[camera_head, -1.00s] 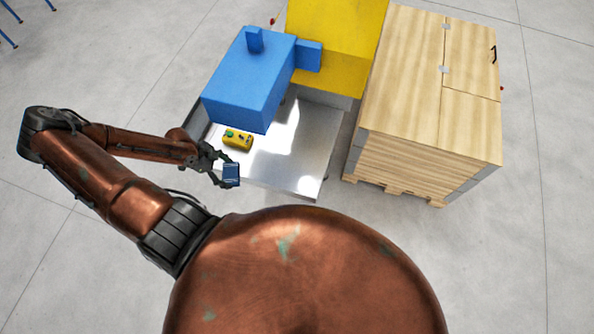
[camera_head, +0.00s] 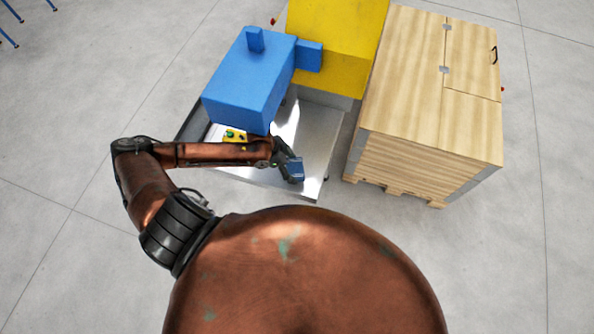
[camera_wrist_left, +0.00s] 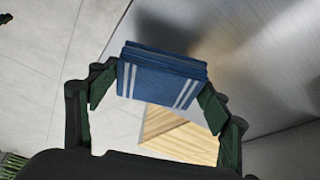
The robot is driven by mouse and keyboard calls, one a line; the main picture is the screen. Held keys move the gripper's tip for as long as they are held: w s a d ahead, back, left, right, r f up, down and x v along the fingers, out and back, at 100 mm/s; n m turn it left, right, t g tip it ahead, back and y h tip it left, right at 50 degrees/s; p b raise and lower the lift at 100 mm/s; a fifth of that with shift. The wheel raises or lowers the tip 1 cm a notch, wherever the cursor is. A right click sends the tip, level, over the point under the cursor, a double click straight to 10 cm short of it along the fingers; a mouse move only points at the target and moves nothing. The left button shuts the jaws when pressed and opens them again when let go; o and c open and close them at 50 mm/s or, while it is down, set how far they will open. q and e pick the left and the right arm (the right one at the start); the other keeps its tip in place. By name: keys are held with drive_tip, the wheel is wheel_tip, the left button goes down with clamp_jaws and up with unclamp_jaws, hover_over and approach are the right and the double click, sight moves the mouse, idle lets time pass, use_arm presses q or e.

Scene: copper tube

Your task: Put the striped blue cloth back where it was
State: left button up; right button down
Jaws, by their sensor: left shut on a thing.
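The striped blue cloth (camera_head: 295,169) is a small folded blue stack with pale stripes. My left gripper (camera_head: 289,168) is shut on it over the right front part of the metal table (camera_head: 313,127). In the left wrist view the cloth (camera_wrist_left: 160,76) sits between the two fingers of the left gripper (camera_wrist_left: 157,88), gripped at its sides. Whether the cloth touches the tabletop I cannot tell. My right gripper is not in view.
A blue box-shaped machine (camera_head: 249,85) stands over the table's back left. A yellow control box (camera_head: 235,135) lies behind my left forearm. A yellow block (camera_head: 335,45) is behind. A wooden crate (camera_head: 425,100) stands right of the table, across a narrow gap.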

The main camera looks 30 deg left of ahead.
sight(297, 171)
use_arm(q)
drive_tip(key=shift+w+d, duration=0.6)
drive_tip(key=shift+d, duration=0.2)
drive_tip(key=shift+f, duration=1.8)
drive_tip(key=o, duration=1.1)
